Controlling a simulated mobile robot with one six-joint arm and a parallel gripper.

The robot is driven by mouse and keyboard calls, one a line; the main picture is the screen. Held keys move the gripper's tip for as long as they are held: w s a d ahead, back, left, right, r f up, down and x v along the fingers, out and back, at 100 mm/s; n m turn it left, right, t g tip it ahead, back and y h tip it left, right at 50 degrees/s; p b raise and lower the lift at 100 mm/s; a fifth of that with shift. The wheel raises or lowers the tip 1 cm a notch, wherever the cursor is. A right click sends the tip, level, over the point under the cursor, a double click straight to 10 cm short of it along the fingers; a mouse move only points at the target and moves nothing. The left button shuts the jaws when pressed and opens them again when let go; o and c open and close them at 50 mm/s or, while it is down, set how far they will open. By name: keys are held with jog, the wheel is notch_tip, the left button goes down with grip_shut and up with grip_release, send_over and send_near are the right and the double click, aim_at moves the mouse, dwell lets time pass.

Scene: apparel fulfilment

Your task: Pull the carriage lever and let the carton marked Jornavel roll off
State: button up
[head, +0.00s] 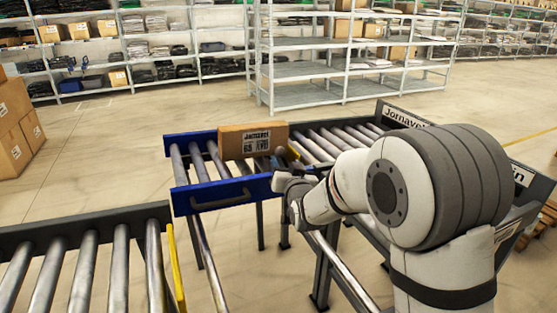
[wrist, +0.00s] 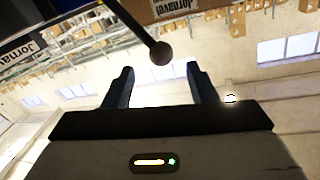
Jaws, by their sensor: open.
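The brown carton marked Jornavel (head: 252,140) sits on the rollers of the blue carriage (head: 228,194). Its underside edge and label also show at the top of the wrist view (wrist: 190,8). The carriage lever (wrist: 160,52), a dark rod with a ball knob, reaches down from the top in the wrist view. My gripper (wrist: 160,70) is open, and the knob appears in the gap between its fingertips, with no finger seen touching it. In the head view my gripper (head: 290,182) is beside the carriage's right end, and the lever is hard to make out there.
A roller lane with a Jornavel sign (head: 404,116) runs back right from the carriage. Another lane's partly hidden sign (head: 522,176) is behind my arm. An infeed conveyor (head: 80,255) stands front left. Shelves (head: 345,70) line the back, with open floor before them.

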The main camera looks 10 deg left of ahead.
aim_at(281, 155)
jog(key=x, duration=0.7)
jog(key=shift+w+a+r, duration=0.1)
jog(key=shift+w+a, duration=0.1)
jog(key=shift+w, duration=0.1)
jog(key=shift+c, duration=0.2)
